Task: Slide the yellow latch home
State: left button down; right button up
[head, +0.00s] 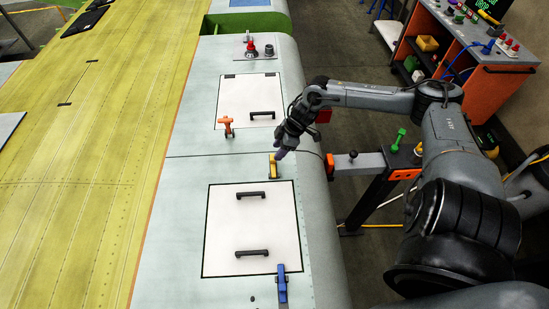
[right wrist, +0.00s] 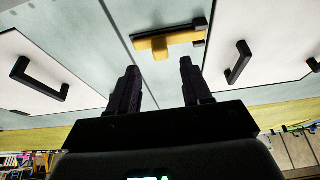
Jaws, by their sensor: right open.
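The yellow latch (head: 273,166) sits on the pale wing surface between two white panels, near the far-side corner of the nearer panel. In the right wrist view the yellow latch (right wrist: 168,42) lies just beyond the fingertips, with a dark bar along one edge. My right gripper (head: 281,152) is just above and beside the latch in the head view. Its two fingers (right wrist: 160,68) are apart with nothing between them, and a gap to the latch shows. My left gripper is not in view.
The nearer white panel (head: 250,220) has two black handles. A blue latch (head: 282,283) is at its near corner. An orange latch (head: 227,126) stands by the farther white panel (head: 247,92). Red and dark fittings (head: 251,50) sit beyond. A tool cart (head: 480,55) stands at right.

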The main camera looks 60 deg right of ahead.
aim_at(273, 163)
jog(key=shift+x, duration=2.25)
jog(key=shift+c, duration=0.5)
